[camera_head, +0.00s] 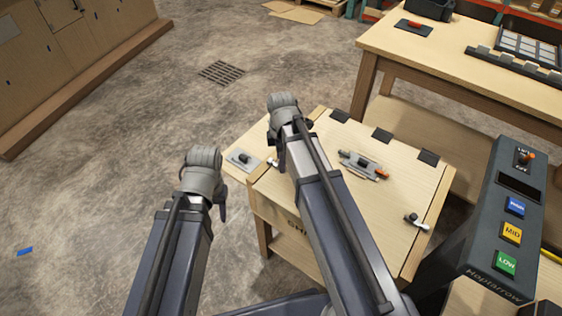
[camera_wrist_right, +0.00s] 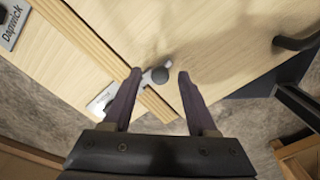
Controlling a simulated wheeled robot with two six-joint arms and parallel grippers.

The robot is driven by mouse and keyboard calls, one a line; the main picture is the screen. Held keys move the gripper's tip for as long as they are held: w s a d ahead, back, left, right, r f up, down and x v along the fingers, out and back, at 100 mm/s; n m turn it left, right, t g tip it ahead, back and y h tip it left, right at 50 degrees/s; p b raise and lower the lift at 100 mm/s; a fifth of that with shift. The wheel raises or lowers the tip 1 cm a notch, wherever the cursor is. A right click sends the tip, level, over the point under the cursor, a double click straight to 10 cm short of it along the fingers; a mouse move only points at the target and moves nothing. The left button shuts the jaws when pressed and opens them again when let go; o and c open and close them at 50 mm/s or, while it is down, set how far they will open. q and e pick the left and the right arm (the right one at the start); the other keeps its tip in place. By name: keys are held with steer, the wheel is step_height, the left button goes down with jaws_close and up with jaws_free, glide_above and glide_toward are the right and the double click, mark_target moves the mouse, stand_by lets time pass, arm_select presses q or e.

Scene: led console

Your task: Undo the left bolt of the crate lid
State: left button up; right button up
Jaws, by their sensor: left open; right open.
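The pale wooden crate lid (camera_head: 385,215) fills the top of the stand, with black hinges along its far edge. The left bolt (camera_head: 272,163), a small metal bolt with a dark round knob, sits at the lid's left edge, partly covered by my right gripper in the head view. In the right wrist view the left bolt (camera_wrist_right: 160,75) lies between the open fingertips of my right gripper (camera_wrist_right: 159,74); I cannot tell whether they touch it. My right gripper (camera_head: 281,160) points down there. My left gripper (camera_head: 222,208) is open and empty, left of the crate. The right bolt (camera_head: 417,222) is at the lid's right edge.
A grey plate with a black knob (camera_head: 242,160) is left of the lid. A button console (camera_head: 500,225) stands at right, a workbench (camera_head: 450,65) behind. Open floor lies left.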

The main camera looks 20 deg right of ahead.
jaws_close()
stand_by(0.3)
stand_by(1.1)
